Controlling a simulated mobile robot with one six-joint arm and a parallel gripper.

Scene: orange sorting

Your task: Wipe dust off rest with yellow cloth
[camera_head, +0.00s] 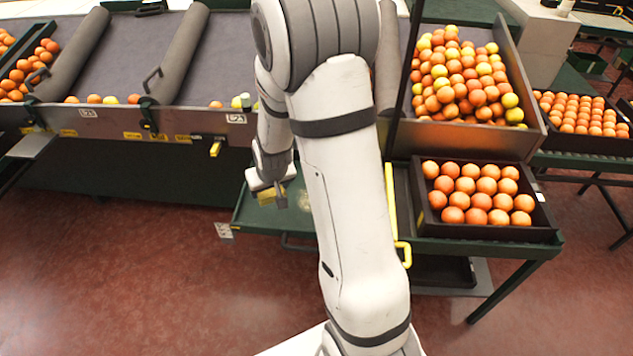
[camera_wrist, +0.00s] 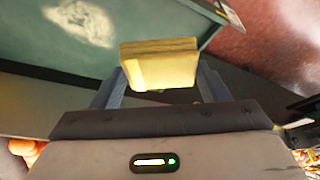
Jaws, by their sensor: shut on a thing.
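My gripper (camera_head: 279,197) is shut on the folded yellow cloth (camera_wrist: 160,65), which sits between the two fingers in the wrist view. In the head view the gripper hangs above the left part of the green rest (camera_head: 255,214), and only a little of the cloth shows. A pale dust patch (camera_wrist: 82,20) lies on the rest, at the upper left of the wrist view. It also shows in the head view (camera_head: 304,200), just right of the gripper and partly hidden by my arm. The cloth appears apart from the patch.
A dark tray of oranges (camera_head: 428,222) stands on the right of the green rest. A large bin of mixed fruit (camera_head: 535,120) is behind it. A yellow handle (camera_head: 403,250) is beside my arm. Grey sorting chutes (camera_head: 130,45) stand at the back left.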

